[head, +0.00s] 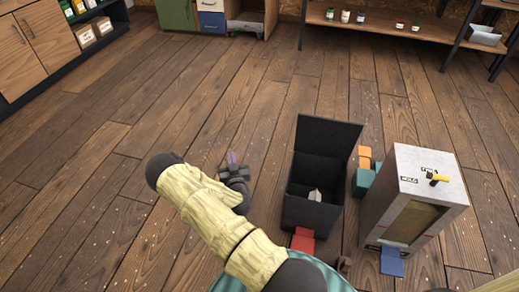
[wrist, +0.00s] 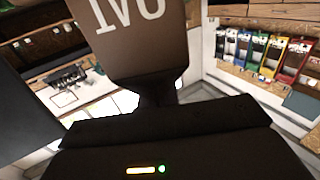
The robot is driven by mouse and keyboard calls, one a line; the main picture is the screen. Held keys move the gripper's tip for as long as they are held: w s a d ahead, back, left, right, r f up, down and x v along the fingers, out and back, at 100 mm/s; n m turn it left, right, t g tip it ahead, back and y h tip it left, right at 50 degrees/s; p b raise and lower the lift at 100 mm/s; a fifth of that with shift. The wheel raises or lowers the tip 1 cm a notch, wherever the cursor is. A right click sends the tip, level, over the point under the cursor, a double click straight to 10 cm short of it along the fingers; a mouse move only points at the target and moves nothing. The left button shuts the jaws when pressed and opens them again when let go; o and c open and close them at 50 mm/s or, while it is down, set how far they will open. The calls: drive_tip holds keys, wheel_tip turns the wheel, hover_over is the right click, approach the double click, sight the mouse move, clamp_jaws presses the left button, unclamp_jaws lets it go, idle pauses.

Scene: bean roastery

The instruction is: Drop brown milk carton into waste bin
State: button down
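The brown milk carton (wrist: 137,50) fills the upper middle of the wrist view, with pale lettering upside down and its upper part cut off. My gripper (wrist: 157,90) is dark, and its narrow fingers meet the carton's near end. They look shut on it; the exact contact is hard to see. In the head view, my gripper (head: 236,178) shows small and dark beside my arm, left of the bin, over the floor; the carton is not clear there. The black waste bin (head: 310,214) stands with its lid up and a red pedal. A pale object (head: 315,195) is inside it.
A pale bin (head: 408,195) with a blue pedal and a yellow-black item on top stands right of the waste bin. Orange and teal blocks (head: 363,178) lie between them. Cabinets and shelves line the back. The floor at left is clear.

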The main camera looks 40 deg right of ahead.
drive_tip(key=s+a+r+n+t+y+p, duration=0.1)
drive_tip(key=a+n+y, duration=0.3)
drive_tip(key=a, duration=1.2)
drive_tip(key=r+y+p, duration=0.1)
drive_tip(key=y, duration=0.2)
drive_tip(key=shift+s+a+r, duration=0.2)
drive_tip(key=shift+s+a, duration=0.1)
drive_tip(key=shift+a, duration=0.2)
